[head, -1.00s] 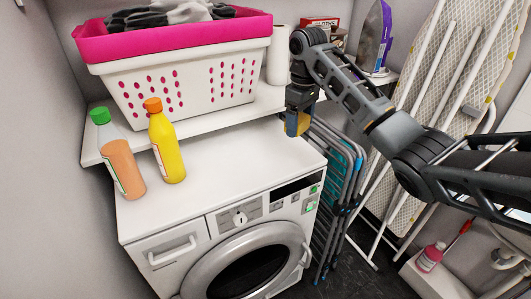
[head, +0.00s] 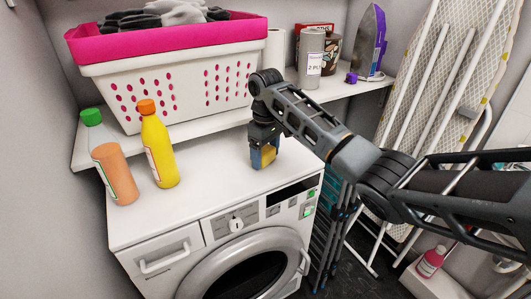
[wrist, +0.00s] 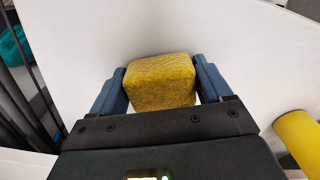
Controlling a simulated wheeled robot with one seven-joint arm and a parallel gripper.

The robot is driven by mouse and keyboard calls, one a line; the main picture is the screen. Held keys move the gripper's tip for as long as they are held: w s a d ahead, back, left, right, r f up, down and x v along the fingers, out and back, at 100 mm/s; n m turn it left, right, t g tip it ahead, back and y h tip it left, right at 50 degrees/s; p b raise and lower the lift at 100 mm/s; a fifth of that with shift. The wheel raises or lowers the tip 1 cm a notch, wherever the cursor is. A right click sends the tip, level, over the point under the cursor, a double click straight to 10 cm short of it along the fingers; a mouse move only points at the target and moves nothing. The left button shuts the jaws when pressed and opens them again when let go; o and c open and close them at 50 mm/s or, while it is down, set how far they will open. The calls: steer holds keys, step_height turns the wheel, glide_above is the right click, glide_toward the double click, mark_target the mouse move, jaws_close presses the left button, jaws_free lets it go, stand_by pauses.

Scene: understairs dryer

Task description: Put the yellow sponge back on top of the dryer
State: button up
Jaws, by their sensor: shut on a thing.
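The yellow sponge (wrist: 160,82) is held between the two blue fingers of my gripper (wrist: 163,88) in the wrist view. In the head view, my gripper (head: 263,160) points down over the right part of the white dryer top (head: 215,185), with the sponge (head: 268,157) partly hidden between its fingers. The sponge is at or just above the dryer's surface; I cannot tell whether it touches.
An orange bottle with a green cap (head: 112,165) and a yellow bottle with an orange cap (head: 158,147) stand at the dryer top's left. A white and pink basket (head: 180,85) sits on the shelf behind. Folded drying racks (head: 335,205) stand to the right.

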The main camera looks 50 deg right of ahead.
mark_target(266, 150)
steer(key=shift+f, duration=0.1)
steer(key=o, duration=0.9)
steer(key=shift+c, duration=0.2)
step_height(266, 150, up, 12)
steer(key=p, duration=0.3)
